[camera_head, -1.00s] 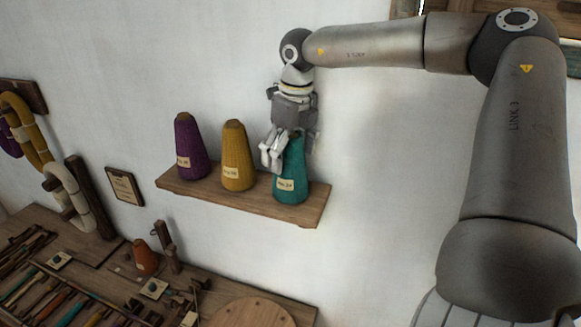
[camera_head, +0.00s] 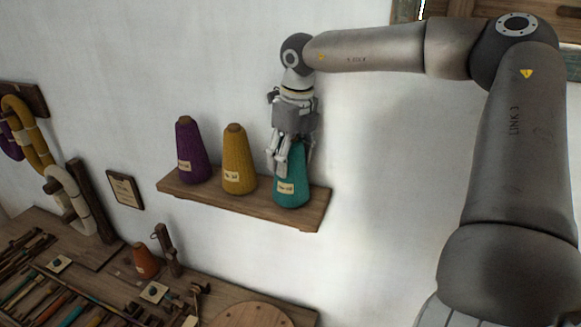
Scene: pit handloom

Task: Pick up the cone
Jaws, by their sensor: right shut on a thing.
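A teal yarn cone (camera_head: 291,187) with a paper label stands upright at the right end of a wooden wall shelf (camera_head: 240,206). My right gripper (camera_head: 283,163) reaches down from above and is shut on the upper part of the teal cone, hiding its top. The cone still appears to be at the shelf surface. A mustard cone (camera_head: 239,160) and a purple cone (camera_head: 190,152) stand upright to its left on the same shelf. My left gripper is not in view.
Below is a workbench with a small orange cone (camera_head: 145,261), a wooden post (camera_head: 167,252) and several tools at the left. Yarn hanks (camera_head: 72,196) hang on the left wall beside a small framed plaque (camera_head: 125,189). The wall right of the shelf is bare.

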